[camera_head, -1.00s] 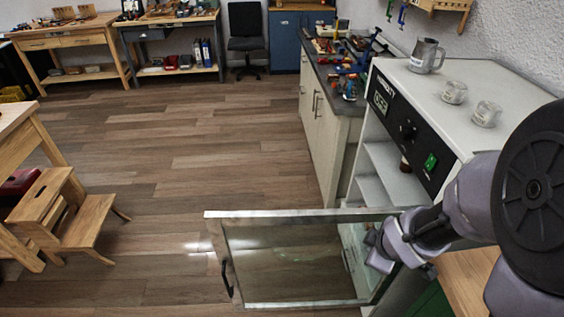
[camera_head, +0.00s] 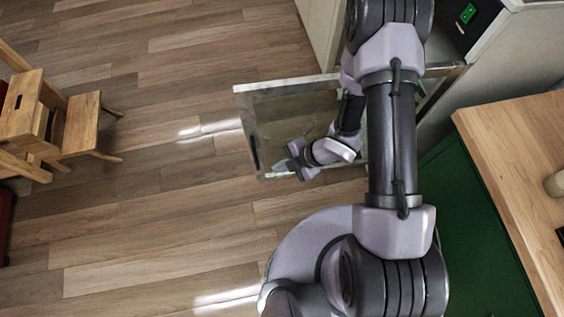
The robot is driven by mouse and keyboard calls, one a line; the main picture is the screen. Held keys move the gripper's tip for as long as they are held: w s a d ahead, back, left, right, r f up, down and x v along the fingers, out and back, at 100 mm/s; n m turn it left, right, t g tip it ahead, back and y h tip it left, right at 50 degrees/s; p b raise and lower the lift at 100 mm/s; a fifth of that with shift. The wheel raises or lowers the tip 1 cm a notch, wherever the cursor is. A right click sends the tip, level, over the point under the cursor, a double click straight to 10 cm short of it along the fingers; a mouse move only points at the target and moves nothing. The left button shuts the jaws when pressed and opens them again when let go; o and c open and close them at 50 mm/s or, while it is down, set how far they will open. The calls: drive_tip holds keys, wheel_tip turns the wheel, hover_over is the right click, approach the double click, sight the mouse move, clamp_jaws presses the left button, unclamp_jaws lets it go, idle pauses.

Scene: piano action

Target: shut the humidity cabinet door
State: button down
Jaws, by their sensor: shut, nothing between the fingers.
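The humidity cabinet door (camera_head: 285,87) is a glass pane in a pale metal frame. It stands wide open, sticking out to the left from the cabinet (camera_head: 535,45) at the top right. Its dark handle (camera_head: 254,152) is near the door's free left edge. My gripper (camera_head: 277,168) is shut and empty. It appears over the lower part of the glass, a little right of the handle; I cannot tell whether it touches the door. My arm hides the right part of the door and most of the cabinet front.
A wooden-topped bench (camera_head: 510,150) with a green side (camera_head: 465,220) stands at the right, close to my arm. A wooden step stool (camera_head: 75,125) stands at the far left. The plank floor (camera_head: 150,220) between stool and door is clear.

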drive_tip(key=w+a+f+b, duration=0.2)
drive_tip(key=w+a+f, duration=0.1)
drive_tip(key=a, duration=0.2)
drive_tip(key=shift+w, duration=0.15)
